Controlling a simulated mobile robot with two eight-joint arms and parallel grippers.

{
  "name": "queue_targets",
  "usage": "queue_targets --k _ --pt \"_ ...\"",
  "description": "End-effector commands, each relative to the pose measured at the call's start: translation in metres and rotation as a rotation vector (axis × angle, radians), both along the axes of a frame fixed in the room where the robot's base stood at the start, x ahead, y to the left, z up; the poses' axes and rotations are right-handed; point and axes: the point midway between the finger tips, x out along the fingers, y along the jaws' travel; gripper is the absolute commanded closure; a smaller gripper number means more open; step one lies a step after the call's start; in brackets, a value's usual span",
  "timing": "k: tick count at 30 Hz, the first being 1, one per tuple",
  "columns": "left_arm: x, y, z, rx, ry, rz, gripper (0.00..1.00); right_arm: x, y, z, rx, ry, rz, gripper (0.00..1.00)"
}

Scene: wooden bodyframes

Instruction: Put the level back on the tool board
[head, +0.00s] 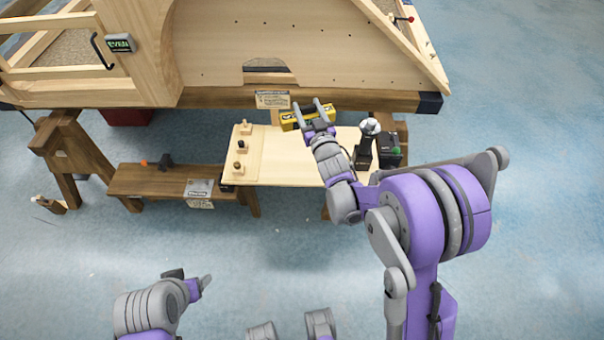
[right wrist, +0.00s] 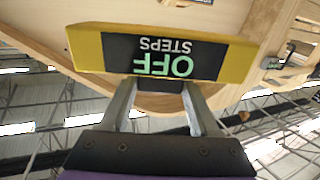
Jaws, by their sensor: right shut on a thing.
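The level (head: 294,119) is a yellow bar held by my right gripper (head: 314,112) at the back edge of the pale board. In the right wrist view it is a yellow bar (right wrist: 85,50) with a black display reading "OFF STEPS" upside down, and the fingers of my right gripper (right wrist: 160,92) meet its lower side. The pale board (head: 290,165) with several small wooden-based pieces at its left may be the tool board; I cannot tell for sure. My left arm shows at the lower left, its gripper (head: 192,281) small and its opening unclear.
A large wooden bodyframe (head: 300,50) stands behind on a beam (head: 210,97). A black tool with a silver top (head: 363,145) and a dark box (head: 390,150) stand at the board's right. A low wooden bench (head: 150,180) lies left. Floor in front is clear.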

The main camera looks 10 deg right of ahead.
Motion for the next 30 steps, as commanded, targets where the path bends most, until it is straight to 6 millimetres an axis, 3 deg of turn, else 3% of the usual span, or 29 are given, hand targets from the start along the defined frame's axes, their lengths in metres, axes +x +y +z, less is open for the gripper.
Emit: queue_targets --k 1,6,9,14,22,30 --pt "-0.001 0.0 -0.032 0.0 0.01 0.0 0.34 0.002 -0.001 -0.034 -0.003 0.002 0.009 1.0" --pt "0.001 0.0 -0.081 0.0 0.027 0.0 0.34 0.008 0.0 -0.087 -0.002 0.005 0.044 1.0" --pt "0.002 0.0 -0.1 0.0 0.034 0.0 0.34 0.011 0.001 -0.107 0.0 0.01 0.059 1.0" --pt "0.004 0.0 -0.113 0.0 0.038 0.0 0.34 0.014 0.002 -0.124 0.0 0.012 0.074 1.0" --pt "0.006 0.0 -0.129 0.0 0.043 0.0 0.34 0.015 0.002 -0.17 0.001 0.013 0.076 1.0" --pt "0.007 0.0 -0.136 0.0 0.045 0.0 0.34 0.014 0.002 -0.193 0.001 0.012 0.075 1.0"
